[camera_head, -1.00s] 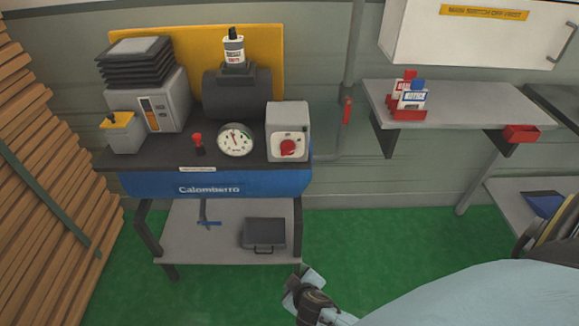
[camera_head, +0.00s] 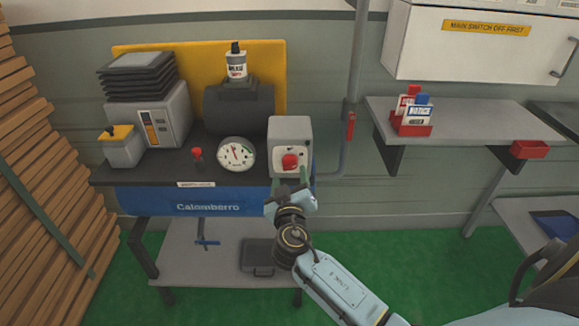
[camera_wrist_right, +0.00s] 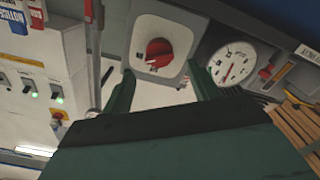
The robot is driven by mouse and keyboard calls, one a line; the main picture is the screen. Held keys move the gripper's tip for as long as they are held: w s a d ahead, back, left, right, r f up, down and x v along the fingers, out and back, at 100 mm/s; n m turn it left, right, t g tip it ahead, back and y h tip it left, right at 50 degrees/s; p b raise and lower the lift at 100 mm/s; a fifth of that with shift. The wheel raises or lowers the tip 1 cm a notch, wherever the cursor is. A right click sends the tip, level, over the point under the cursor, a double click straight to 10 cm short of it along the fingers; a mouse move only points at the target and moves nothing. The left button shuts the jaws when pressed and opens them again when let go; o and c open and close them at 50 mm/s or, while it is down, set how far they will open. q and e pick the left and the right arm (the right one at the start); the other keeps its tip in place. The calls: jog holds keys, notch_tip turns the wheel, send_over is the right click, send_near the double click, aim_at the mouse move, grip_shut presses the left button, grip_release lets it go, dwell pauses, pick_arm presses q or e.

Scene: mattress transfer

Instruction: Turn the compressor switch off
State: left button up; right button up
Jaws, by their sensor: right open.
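The red rotary switch (camera_head: 290,162) is on the front of a grey box (camera_head: 292,129) at the right end of the blue Calomberro compressor (camera_head: 150,203). In the right wrist view the red switch knob (camera_wrist_right: 159,52) sits on its pale plate, ahead of the fingers. My right gripper (camera_head: 289,186) is just below and in front of the switch. In the wrist view its two green fingers (camera_wrist_right: 161,88) are spread apart with nothing between them, and the knob is beyond their tips. My left gripper does not show.
A round gauge (camera_head: 235,154) and a small red-topped lever (camera_head: 197,156) are left of the switch box. A pipe with a red handle (camera_head: 350,126) runs at its right. A grey shelf (camera_head: 460,122) holds a red tag holder. The wrist view shows a panel with green lights (camera_wrist_right: 35,90).

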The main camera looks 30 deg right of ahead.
aim_at(289, 167)
jog(key=x, duration=0.5)
jog(key=c, duration=1)
